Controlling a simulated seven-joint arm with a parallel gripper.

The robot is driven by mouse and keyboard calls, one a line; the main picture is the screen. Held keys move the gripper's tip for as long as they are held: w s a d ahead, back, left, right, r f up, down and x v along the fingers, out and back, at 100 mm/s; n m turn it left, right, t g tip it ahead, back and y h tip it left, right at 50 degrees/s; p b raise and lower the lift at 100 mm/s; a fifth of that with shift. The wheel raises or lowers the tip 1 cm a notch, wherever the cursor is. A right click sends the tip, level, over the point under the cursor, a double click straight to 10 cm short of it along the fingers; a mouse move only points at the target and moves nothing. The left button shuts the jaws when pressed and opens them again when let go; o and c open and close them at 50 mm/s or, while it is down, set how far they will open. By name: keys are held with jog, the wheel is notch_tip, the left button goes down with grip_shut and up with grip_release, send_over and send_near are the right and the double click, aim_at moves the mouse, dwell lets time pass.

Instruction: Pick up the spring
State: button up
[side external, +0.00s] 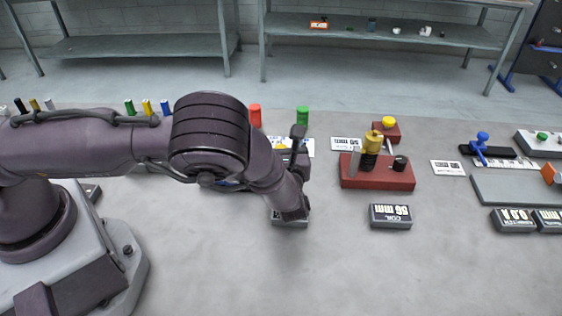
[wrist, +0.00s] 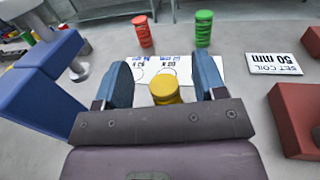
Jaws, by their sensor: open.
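Three coloured, spring-like cylinders show in the wrist view. A yellow one (wrist: 164,89) stands between the two blue fingers of my gripper (wrist: 163,72), which is open with gaps on both sides; its lower part is hidden by the gripper body. A red spring (wrist: 142,33) and a green spring (wrist: 204,29) stand farther off, upright. In the side external view, the red spring (side external: 255,116) and green spring (side external: 302,116) stand behind my arm.
A red block (side external: 377,177) with a brass-coloured tool stands right of my gripper. A "COIL 56 mm" display (side external: 390,216) lies nearer. A blue fixture (wrist: 45,75) is close to my left finger. The front tabletop is mostly clear.

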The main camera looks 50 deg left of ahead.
aim_at(280, 145)
notch_tip(280, 145, down, 2)
jog(key=shift+f, duration=0.1)
jog(key=shift+x, duration=1.15)
jog(key=shift+w+a, duration=0.15)
jog(key=shift+a, duration=0.15)
